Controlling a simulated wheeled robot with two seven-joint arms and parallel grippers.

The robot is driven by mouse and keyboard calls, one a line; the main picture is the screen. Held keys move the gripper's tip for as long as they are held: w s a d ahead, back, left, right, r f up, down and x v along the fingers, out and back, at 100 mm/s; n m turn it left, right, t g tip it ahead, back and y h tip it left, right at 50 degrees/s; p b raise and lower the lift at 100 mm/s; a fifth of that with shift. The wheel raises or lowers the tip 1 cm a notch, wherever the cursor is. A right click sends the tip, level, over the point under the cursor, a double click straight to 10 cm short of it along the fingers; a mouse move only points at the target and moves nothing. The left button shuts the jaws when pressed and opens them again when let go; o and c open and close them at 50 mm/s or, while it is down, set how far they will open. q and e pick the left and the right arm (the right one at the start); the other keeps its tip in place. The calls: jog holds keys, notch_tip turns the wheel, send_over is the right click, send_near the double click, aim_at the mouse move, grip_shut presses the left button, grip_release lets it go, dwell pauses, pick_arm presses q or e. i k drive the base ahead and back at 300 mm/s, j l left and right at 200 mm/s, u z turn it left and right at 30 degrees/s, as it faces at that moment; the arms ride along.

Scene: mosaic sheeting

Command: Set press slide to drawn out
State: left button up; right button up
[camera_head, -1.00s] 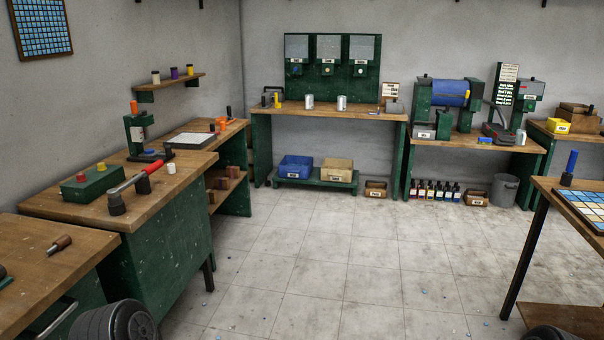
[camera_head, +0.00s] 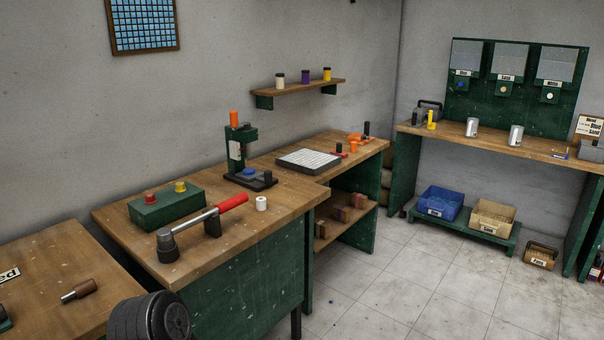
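The green press (camera_head: 237,150) with an orange top stands on the near wooden bench at the left, by the wall. Its dark base plate (camera_head: 262,182) lies under it, with a blue round piece (camera_head: 249,172) on or just above the plate below the press head. At this size I cannot tell the slide from the base or see how far out it stands. Neither of my grippers is in view.
A red-handled lever tool (camera_head: 205,216), a green box with red and yellow knobs (camera_head: 165,208) and a white roll (camera_head: 261,203) share the press's bench (camera_head: 284,200). A white gridded tray (camera_head: 308,160) lies behind.

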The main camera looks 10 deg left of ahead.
aim_at(248, 175)
jog(key=i+l+u, duration=0.2)
jog(key=u, duration=0.2)
jog(key=i+l+u, duration=0.55)
jog(key=u, duration=0.25)
jog(key=i+l+u, duration=0.1)
jog(key=l+u, duration=0.7)
jog(key=l, duration=0.15)
jog(key=i, duration=0.05)
